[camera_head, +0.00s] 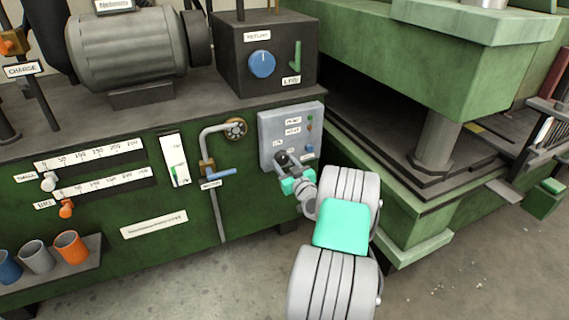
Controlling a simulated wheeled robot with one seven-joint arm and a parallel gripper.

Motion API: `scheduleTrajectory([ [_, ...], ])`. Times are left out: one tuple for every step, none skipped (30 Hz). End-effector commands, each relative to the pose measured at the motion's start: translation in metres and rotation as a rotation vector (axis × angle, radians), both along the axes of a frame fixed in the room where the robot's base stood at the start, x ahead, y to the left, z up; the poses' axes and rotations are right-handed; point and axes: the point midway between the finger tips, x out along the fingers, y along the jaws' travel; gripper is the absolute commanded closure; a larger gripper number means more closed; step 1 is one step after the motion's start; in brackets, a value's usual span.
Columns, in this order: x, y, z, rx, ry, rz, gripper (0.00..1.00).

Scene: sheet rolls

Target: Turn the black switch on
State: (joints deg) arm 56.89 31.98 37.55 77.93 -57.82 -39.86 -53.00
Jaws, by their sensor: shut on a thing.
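The black switch (282,159) sits low on the left of a grey control panel (268,124) on the green machine's front. My gripper (287,167) is at the switch, with its jaws shut on it. My wrist and the gripper's body hide part of the switch and the panel's lower edge. The switch's exact position is too small to tell.
A blue-handled valve pipe (221,172) stands left of the panel. A dark box with a blue knob (262,64) is above. The green press (430,70) fills the right side. The grey floor (480,270) in front is mostly clear.

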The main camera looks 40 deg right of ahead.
Motion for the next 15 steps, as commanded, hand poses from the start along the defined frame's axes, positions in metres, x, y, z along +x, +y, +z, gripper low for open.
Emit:
scheduleTrajectory([
  [-0.0001, 0.0, -0.0001, 0.0, 0.0, 0.0, 0.95],
  [-0.0001, 0.0, -0.0001, 0.001, 0.0, 0.0, 0.95],
  [-0.0001, 0.0, -0.0001, 0.002, -0.001, 0.0, 0.95],
  [-0.0001, 0.0, -0.0001, 0.004, -0.001, 0.0, 0.95],
  [0.0, 0.0, -0.0001, 0.007, -0.002, 0.0, 0.95],
  [0.0, 0.0001, -0.0002, 0.012, -0.003, 0.0, 0.95],
  [-0.0001, 0.0001, -0.0002, 0.017, -0.005, 0.0, 0.95],
  [-0.0001, 0.0001, -0.0002, 0.024, -0.007, 0.0, 0.95],
  [0.0, 0.0001, -0.0002, 0.034, -0.01, 0.0, 0.95],
  [0.0, 0.0002, -0.0002, 0.044, -0.013, 0.0, 0.95],
  [0.0, 0.0002, -0.0002, 0.056, -0.016, 0.0, 0.95],
  [0.0001, 0.0003, -0.0002, 0.072, -0.021, 0.0, 0.95],
  [0.0001, 0.0003, -0.0002, 0.087, -0.026, 0.0, 0.95],
  [0.0001, 0.0004, -0.0003, 0.103, -0.03, 0.0, 0.95],
  [0.0001, 0.0004, -0.0003, 0.127, -0.037, 0.0, 0.95],
])
